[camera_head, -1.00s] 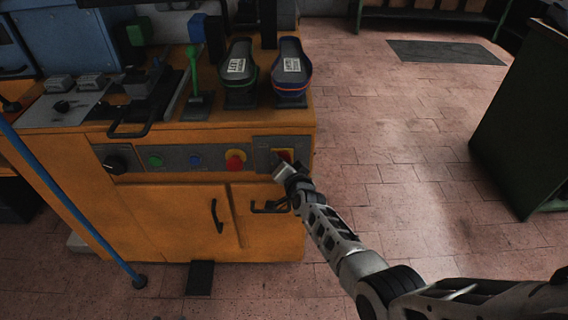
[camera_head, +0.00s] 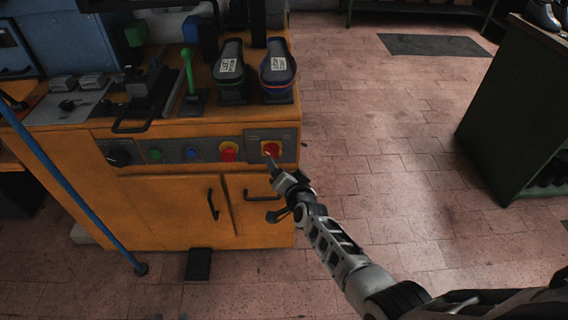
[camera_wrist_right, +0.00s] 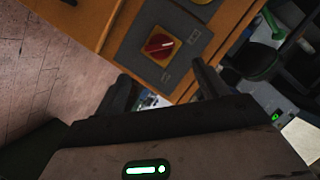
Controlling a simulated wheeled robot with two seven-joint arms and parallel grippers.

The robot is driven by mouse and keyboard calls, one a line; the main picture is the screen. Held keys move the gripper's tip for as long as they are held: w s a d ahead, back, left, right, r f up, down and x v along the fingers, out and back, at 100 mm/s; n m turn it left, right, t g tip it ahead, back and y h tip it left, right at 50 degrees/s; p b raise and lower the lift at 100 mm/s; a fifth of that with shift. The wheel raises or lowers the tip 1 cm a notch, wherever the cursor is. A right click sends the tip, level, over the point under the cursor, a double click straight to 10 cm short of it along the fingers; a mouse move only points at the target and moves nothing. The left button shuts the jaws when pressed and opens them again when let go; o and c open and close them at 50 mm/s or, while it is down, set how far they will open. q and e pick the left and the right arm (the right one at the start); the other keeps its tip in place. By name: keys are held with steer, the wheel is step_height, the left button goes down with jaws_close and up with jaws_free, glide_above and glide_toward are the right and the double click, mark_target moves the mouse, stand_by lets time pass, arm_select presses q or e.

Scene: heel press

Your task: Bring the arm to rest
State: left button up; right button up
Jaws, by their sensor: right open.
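My right gripper (camera_head: 272,170) is in front of the orange machine (camera_head: 160,215), just below the red rotary switch (camera_head: 271,149) on its yellow plate. In the right wrist view the gripper (camera_wrist_right: 163,82) has its two dark fingers apart with nothing between them. The red switch (camera_wrist_right: 158,46) lies beyond the fingertips, apart from them, and its white mark points to the right. My right arm comes in from the lower right. My left gripper is not in view.
The panel also holds a red button on yellow (camera_head: 228,151), a green button (camera_head: 155,156) and a black knob (camera_head: 118,155). Two dark shoe forms (camera_head: 277,70) stand on top. A blue pole (camera_head: 75,195) is at the left. Open tiled floor (camera_head: 385,160) lies to the right, before a green cabinet (camera_head: 510,115).

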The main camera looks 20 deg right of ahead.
steer(key=shift+v, duration=0.8)
steer(key=shift+s, duration=0.1)
steer(key=s+d+r+n+g, duration=0.1)
steer(key=s+r+n+g, duration=0.25)
steer(key=s, duration=0.85)
steer(key=s+d+r+n+g, duration=0.15)
steer(key=s+n+g, duration=0.25)
steer(key=s, duration=0.8)
steer(key=s+r+n+g, duration=0.4)
steer(key=s, duration=0.7)
steer(key=w+a+f+t+y, duration=0.2)
steer(key=w+a+f+t, duration=0.2)
steer(key=f, duration=0.5)
steer(key=shift+w+a+f+t, duration=0.15)
steer(key=shift+w+f+t, duration=0.4)
steer(key=shift+t, duration=0.8)
